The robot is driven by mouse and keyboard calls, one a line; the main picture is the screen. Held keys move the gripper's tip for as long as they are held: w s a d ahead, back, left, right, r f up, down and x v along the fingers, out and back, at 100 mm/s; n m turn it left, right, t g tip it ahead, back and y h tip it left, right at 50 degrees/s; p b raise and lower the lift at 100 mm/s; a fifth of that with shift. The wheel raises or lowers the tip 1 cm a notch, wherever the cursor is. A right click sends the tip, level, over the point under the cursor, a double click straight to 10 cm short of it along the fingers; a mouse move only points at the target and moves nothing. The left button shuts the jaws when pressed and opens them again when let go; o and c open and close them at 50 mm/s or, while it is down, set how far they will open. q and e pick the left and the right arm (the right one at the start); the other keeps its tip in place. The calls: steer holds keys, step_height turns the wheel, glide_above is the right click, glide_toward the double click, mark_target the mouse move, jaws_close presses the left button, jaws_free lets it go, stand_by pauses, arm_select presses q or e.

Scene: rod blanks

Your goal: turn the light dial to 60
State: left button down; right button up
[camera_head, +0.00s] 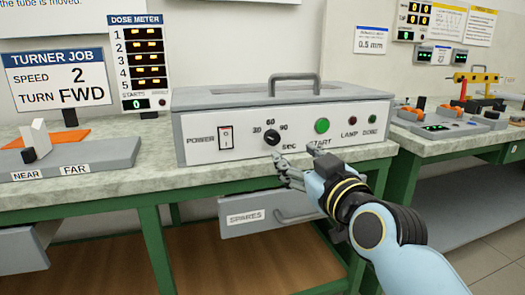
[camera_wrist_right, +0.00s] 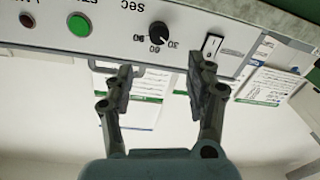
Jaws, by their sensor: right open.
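The light dial (camera_head: 272,137) is a black round knob on the white front panel of a grey box (camera_head: 205,154). The marks 30, 60 and 90 run around its top, with SEC below right. In the right wrist view the dial (camera_wrist_right: 158,32) appears upside down; its pointer is too small to read surely. My right gripper (camera_head: 296,156) is just in front of the panel, below and right of the dial. In the right wrist view its two fingers (camera_wrist_right: 160,68) are spread, empty and apart from the dial. My left gripper is not in view.
The POWER switch (camera_head: 225,137) is left of the dial; the green START button (camera_head: 322,126) and two small lamps are right. A SPARES drawer (camera_head: 270,215) juts out below the bench. A NEAR/FAR fixture (camera_head: 95,156) stands left. A sign (camera_head: 62,80) reads speed 2, FWD.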

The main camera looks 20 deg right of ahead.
glide_toward(274, 139)
steer(key=w, duration=0.5)
steer(key=w+b, duration=0.1)
steer(key=w, duration=0.1)
steer(key=shift+a, duration=0.3)
steer(key=shift+w+a, duration=0.1)
steer(key=shift+w, duration=0.55)
steer(key=shift+c, duration=0.6)
jaws_close()
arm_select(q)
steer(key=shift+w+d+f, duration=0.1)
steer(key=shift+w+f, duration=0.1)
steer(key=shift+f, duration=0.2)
